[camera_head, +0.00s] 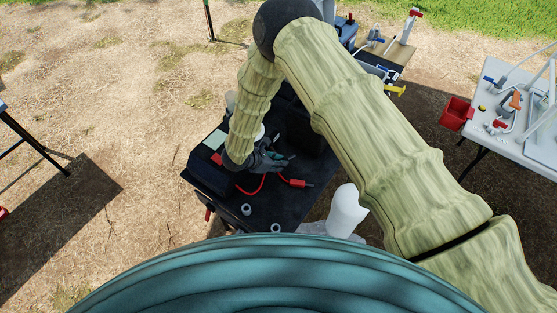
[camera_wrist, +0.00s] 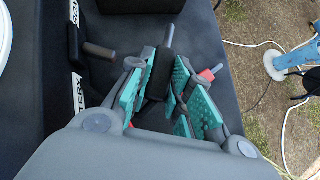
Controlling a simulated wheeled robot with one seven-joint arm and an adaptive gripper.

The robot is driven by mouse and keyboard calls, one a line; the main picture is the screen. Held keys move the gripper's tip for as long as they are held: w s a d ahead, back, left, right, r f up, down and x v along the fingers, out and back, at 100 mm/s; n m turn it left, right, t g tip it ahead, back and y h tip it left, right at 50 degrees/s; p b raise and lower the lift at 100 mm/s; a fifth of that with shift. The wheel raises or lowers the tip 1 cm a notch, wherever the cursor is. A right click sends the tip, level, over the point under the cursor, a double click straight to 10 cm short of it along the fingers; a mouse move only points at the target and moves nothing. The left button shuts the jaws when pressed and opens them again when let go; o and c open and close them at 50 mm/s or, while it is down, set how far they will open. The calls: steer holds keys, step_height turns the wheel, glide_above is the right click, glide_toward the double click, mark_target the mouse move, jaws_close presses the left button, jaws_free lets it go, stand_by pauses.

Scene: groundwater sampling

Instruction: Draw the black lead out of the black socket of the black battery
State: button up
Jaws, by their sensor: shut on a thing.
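My gripper (camera_wrist: 164,92) is shut on the black lead (camera_wrist: 160,75), gripping its black plug between teal pads. The plug's grey metal pin points away from the gripper and is bare, apart from the battery. The black battery (camera_wrist: 40,70), with white lettering, stands at the left of the wrist view. A dark fitting with a brownish-grey stub (camera_wrist: 98,50) sticks out of its side; I cannot tell if this is the black socket. In the head view, my gripper (camera_head: 278,162) is just right of the battery (camera_head: 208,178), above the black table. The lead's cable is mostly hidden.
A red lead (camera_head: 297,183) lies on the black table (camera_head: 275,205), near small grey caps (camera_head: 246,209). A white bottle-like object (camera_head: 346,210) stands at the table's right edge.

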steer(key=shift+f+b, duration=0.75)
steer(key=shift+f, duration=1.7)
steer(key=shift+f+b, duration=0.4)
steer(key=shift+b, duration=0.05)
